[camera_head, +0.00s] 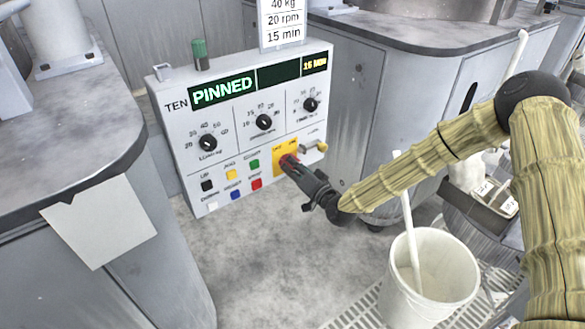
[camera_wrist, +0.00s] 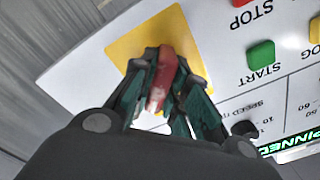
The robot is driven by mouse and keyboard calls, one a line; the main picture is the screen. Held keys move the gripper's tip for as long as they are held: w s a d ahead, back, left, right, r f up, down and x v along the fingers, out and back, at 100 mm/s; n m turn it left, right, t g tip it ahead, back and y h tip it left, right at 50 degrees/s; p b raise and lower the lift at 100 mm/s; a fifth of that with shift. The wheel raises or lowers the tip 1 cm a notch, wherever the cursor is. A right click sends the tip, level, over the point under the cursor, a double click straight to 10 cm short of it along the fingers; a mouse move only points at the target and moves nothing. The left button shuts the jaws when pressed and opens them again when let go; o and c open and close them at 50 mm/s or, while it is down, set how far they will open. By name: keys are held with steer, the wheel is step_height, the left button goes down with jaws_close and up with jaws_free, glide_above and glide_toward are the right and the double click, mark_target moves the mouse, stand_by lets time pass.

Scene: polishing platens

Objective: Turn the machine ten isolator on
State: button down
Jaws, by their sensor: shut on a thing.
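The machine ten panel (camera_head: 235,110) has a display that reads PINNED, with TEN printed to its left. The isolator is a red handle (camera_wrist: 162,78) on a yellow plate (camera_wrist: 140,40) at the panel's lower right. In the head view the yellow plate (camera_head: 285,156) is partly hidden by my gripper. My gripper (camera_head: 291,163) reaches the plate from the lower right, its fingers around the red handle. In the wrist view my gripper (camera_wrist: 165,90) is shut on the handle, one finger on each side. The on and off marks cannot be read.
Several coloured buttons (camera_head: 231,182) sit left of the isolator; the green START button (camera_wrist: 261,54) is close by. Three black knobs (camera_head: 263,122) are above. A white bucket (camera_head: 430,275) with a stick stands at lower right. Grey machine housings (camera_head: 65,125) flank the panel.

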steer(key=c, duration=1.4)
jaws_free()
steer(key=v, duration=1.2)
